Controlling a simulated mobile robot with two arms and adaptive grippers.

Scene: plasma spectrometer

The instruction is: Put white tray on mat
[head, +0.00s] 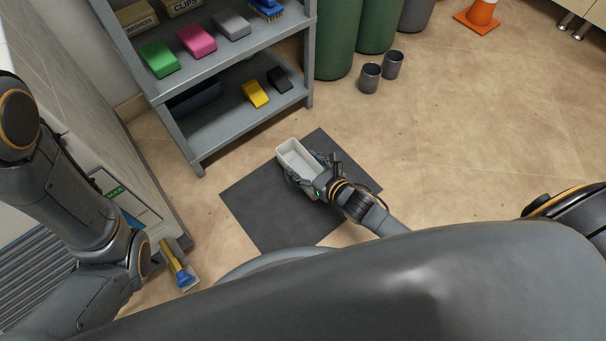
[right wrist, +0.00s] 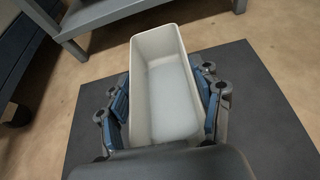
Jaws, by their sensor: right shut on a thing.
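The white tray (head: 293,151) is an empty, deep, oblong box; it fills the middle of the right wrist view (right wrist: 168,85). My right gripper (head: 312,172) is shut on it, with blue-padded fingers along both long sides in the right wrist view (right wrist: 164,108). The dark grey mat (head: 262,203) lies flat on the floor below the tray, and shows around it in the right wrist view (right wrist: 262,110). The tray is over the far part of the mat. I cannot tell whether its base touches the mat. My left arm shows at the left, but its gripper is not visible.
A grey shelf unit (head: 238,124) with coloured blocks and boxes stands just beyond the mat. Two dark cups (head: 370,78), green bins (head: 336,40) and an orange cone (head: 481,14) are farther off. Floor to the right is clear.

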